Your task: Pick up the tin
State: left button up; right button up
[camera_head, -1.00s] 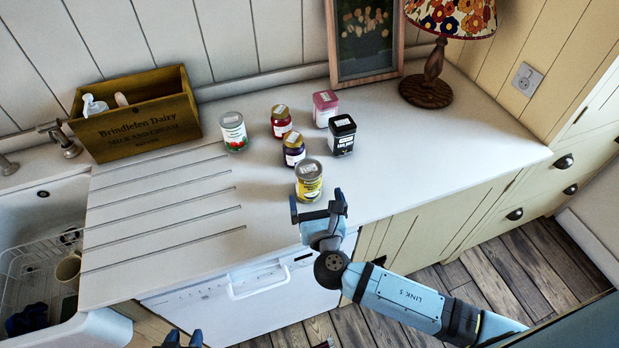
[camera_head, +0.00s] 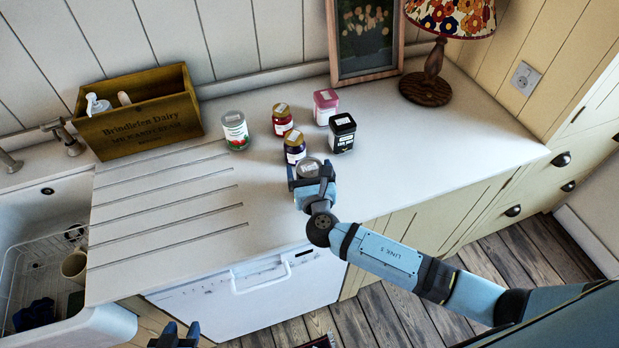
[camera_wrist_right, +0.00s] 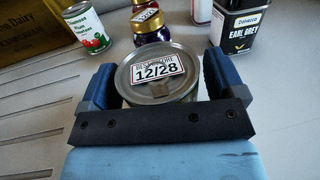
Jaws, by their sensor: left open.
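A tin with a grey metal lid (camera_head: 309,168) stands on the white worktop (camera_head: 400,180), nearest the front edge of a group of jars and tins. In the right wrist view its lid (camera_wrist_right: 157,72) bears a "12/28" label, and its side is mostly hidden. My right gripper (camera_head: 311,175) is around it, one blue finger on each side. The fingers look wide apart, with no clear grip on the tin; the right wrist view shows them too (camera_wrist_right: 160,85). Another tin with a tomato label (camera_head: 235,131) stands to the left. My left gripper (camera_head: 174,338) is open and empty at the bottom edge.
A purple jar (camera_head: 294,148) stands close behind the tin, with a red jar (camera_head: 282,120), a black Earl Grey tin (camera_head: 342,134) and a pink container (camera_head: 325,106) beyond. A wooden crate (camera_head: 140,120) and sink (camera_head: 45,215) are left.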

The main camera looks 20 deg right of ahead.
jog(key=c, duration=0.9)
jog(key=shift+r, duration=0.1)
